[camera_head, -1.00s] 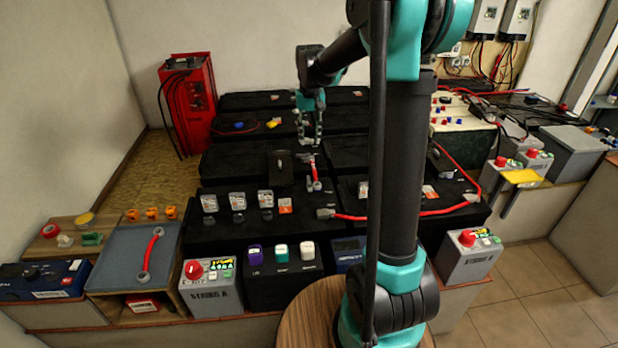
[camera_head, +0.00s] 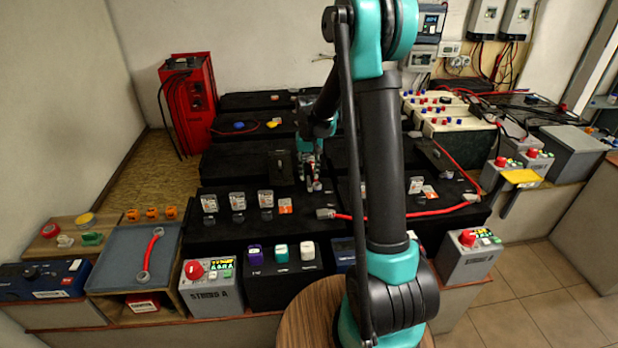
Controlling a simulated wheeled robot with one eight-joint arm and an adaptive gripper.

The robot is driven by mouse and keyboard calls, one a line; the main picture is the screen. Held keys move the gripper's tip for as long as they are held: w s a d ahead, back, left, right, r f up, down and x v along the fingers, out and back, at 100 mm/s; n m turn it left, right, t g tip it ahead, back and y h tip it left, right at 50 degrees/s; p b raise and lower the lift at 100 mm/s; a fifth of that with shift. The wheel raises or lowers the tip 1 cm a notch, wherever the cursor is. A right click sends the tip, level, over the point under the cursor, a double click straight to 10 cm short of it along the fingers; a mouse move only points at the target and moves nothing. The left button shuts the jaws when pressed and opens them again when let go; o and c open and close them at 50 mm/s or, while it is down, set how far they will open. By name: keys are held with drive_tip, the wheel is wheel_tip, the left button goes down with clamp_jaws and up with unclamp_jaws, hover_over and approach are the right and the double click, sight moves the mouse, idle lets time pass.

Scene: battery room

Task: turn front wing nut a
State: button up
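My gripper (camera_head: 311,183) points down over the front part of the black battery block, at the spot where a short red link with pale ends showed a second ago. Its fingertips are low, close to a small pale and red piece (camera_head: 317,186), which is probably an end of that link. The wing nut itself is too small and too covered by the fingers to make out. I cannot tell whether the fingers touch anything or how far apart they are.
A red cable (camera_head: 430,211) runs along the front batteries to the right. White-labelled pieces (camera_head: 238,201) stand left of my gripper. A lidded black panel (camera_head: 280,168) stands close behind and left. A red charger (camera_head: 188,105) is at the back left. A grey tray (camera_head: 125,265) lies front left.

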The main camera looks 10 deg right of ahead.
drive_tip(key=shift+f, duration=1.15)
drive_tip(key=shift+c, duration=0.6)
clamp_jaws()
